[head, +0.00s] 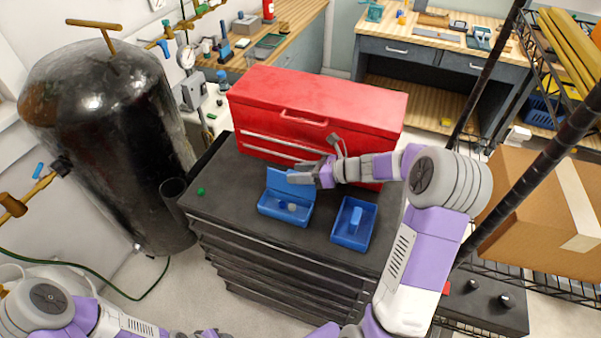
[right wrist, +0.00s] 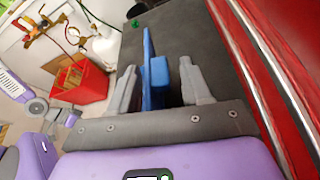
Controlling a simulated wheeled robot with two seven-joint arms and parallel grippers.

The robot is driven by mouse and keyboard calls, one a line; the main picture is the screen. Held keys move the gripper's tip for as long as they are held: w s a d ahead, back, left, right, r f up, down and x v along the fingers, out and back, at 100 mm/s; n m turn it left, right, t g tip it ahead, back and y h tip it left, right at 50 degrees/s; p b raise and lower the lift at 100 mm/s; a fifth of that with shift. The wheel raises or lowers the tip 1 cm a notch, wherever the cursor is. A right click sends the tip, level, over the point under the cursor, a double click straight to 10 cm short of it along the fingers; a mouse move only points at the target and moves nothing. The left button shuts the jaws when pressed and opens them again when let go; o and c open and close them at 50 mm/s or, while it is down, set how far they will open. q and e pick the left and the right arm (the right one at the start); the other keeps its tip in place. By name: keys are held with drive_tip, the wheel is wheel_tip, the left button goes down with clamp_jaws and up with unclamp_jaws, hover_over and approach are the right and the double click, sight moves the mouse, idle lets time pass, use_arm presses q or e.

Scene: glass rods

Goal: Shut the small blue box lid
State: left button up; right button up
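The small blue box (head: 284,210) stands on the black cabinet top, a small pale round thing inside it. Its lid (head: 290,183) is raised at the back side, near the red toolbox. My right gripper (head: 303,176) is at the lid's upper right part. In the right wrist view, my right gripper (right wrist: 158,64) has its fingers apart, with the blue lid (right wrist: 149,50) seen edge-on between them, close to the left finger. I cannot tell whether they touch. Of my left arm, only parts show at the bottom left; its fingers are not visible.
A second blue open box (head: 341,235) with a blue piece in it stands to the right. The red toolbox (head: 330,105) stands close behind. A small green thing (head: 201,191) lies on the cabinet top (head: 232,180), whose left part is mostly clear. A black tank (head: 110,140) stands left.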

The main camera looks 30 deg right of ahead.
clamp_jaws()
drive_tip(key=shift+s+a, duration=0.1)
idle(0.7)
drive_tip(key=shift+s+a+r+n+t+h+b, duration=0.15)
drive_tip(key=shift+s+a+n+t+h+b, duration=0.8)
drive_tip(key=shift+b, duration=2.05)
drive_tip(key=shift+s+a+r+n+t+h+b, duration=0.2)
drive_tip(key=shift+s+a+n+b, duration=0.4)
drive_tip(key=shift+n+b, duration=1.55)
drive_tip(key=shift+w+a+m+b, duration=0.1)
drive_tip(key=shift+m+b, duration=0.6)
drive_tip(key=shift+b, duration=0.1)
drive_tip(key=shift+o, duration=0.2)
unclamp_jaws()
